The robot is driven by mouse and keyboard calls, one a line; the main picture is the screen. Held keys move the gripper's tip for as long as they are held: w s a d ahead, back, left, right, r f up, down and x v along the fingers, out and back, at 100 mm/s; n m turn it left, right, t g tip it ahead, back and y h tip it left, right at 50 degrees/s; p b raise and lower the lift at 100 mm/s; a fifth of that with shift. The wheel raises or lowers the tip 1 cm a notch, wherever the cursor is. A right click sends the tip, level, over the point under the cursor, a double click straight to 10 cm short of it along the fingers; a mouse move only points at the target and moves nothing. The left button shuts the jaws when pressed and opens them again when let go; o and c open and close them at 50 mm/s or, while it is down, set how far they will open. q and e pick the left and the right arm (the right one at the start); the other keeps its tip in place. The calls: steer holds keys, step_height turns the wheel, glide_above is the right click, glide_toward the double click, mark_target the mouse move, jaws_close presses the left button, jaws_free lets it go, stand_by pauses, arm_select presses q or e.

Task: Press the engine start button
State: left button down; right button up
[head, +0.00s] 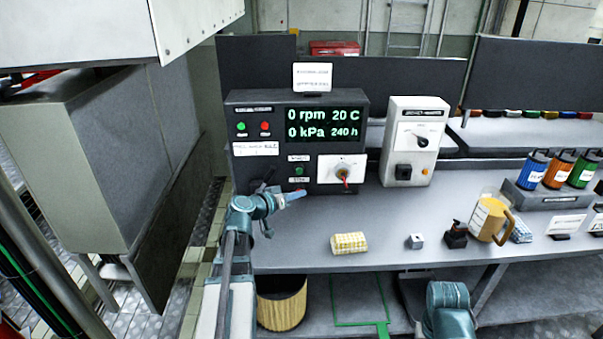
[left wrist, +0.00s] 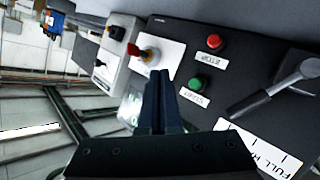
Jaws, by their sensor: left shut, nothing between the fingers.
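The green start button (head: 299,171) sits on the lower front of the dark control panel (head: 270,100), below its display. In the left wrist view the green button (left wrist: 200,83) has a white label beside it, and the red stop button (left wrist: 214,41) is beyond it. My left gripper (head: 300,193) is just below and in front of the green button in the head view, its fingers shut and empty. In the left wrist view the shut fingers (left wrist: 161,88) point toward the panel, beside the green button and apart from it in the picture. The exact gap in depth is unclear.
A lever (left wrist: 275,88) and a white plate with a red switch (head: 342,171) flank the buttons. A white box with a dial (head: 412,140) stands to the right. A yellow checked cloth (head: 349,243), a mug (head: 490,219) and coloured bottles (head: 558,170) are on the bench.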

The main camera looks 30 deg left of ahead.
arm_select(q)
steer(key=shift+w+a, duration=0.15)
stand_by(0.3)
steer(key=w+a, duration=0.4)
steer(key=w, duration=0.3)
steer(key=shift+w+a, duration=0.15)
steer(key=shift+a, duration=0.05)
stand_by(2.0)
steer(key=shift+w+a, duration=0.25)
steer(key=shift+w, duration=0.1)
steer(key=shift+w+a, duration=0.25)
steer(key=shift+w, duration=0.2)
stand_by(0.8)
stand_by(0.4)
steer(key=shift+s+d, duration=0.5)
steer(key=shift+s, duration=0.35)
steer(key=shift+s+d, duration=0.45)
steer(key=shift+s, duration=0.25)
steer(key=shift+s+d, duration=0.4)
steer(key=shift+s, duration=0.35)
steer(key=shift+s+d, duration=0.45)
steer(key=shift+s, duration=0.25)
